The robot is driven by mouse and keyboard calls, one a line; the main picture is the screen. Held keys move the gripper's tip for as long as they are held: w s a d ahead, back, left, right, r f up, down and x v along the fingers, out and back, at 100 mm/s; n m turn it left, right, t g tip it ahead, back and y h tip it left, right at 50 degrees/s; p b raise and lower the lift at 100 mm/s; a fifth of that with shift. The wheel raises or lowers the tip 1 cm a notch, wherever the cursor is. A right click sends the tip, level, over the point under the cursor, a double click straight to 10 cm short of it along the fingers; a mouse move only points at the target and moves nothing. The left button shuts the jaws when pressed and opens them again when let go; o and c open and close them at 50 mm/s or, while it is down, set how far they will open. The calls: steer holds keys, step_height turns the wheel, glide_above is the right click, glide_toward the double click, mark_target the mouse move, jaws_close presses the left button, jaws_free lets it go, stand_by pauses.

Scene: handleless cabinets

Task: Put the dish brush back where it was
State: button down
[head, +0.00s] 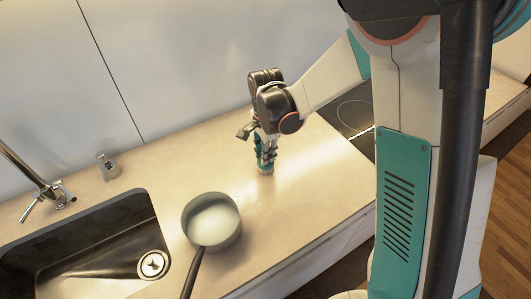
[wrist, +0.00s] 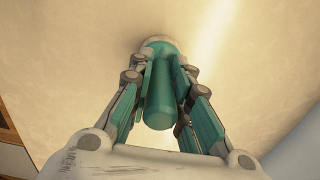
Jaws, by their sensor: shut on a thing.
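The dish brush (wrist: 160,97) has a teal handle and a pale head end. In the wrist view it stands between the fingers of my gripper (wrist: 162,85), which is shut on the handle. In the head view my gripper (head: 266,150) points down at the counter, right of the pan, and the brush (head: 265,168) shows below it with its lower end at or very near the counter surface. I cannot tell whether it touches. The fingers hide part of the handle.
A pan (head: 211,221) with a dark handle stands on the counter (head: 310,190) beside the sink (head: 100,250). A faucet (head: 45,190) and a small dispenser (head: 108,166) are at the left. A cooktop (head: 355,112) lies to the right. Counter around the brush is clear.

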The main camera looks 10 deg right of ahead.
steer(key=c, duration=1.5)
jaws_free()
steer(key=shift+f, duration=0.1)
step_height(320, 180, up, 12)
steer(key=p, duration=0.3)
steer(key=shift+s+d+r, duration=0.2)
steer(key=shift+r, duration=0.3)
steer(key=shift+s+d+r+n+t, duration=1.2)
steer(key=shift+s+d+r+n, duration=0.8)
steer(key=shift+s, duration=1.15)
steer(key=shift+s+d+r+n+t, duration=1.2)
steer(key=shift+s+d+n, duration=0.45)
steer(key=shift+s+n, duration=1.15)
steer(key=shift+s+d+r+n+t, duration=1.2)
steer(key=shift+s+d+r+n, duration=0.5)
steer(key=shift+s, duration=1.8)
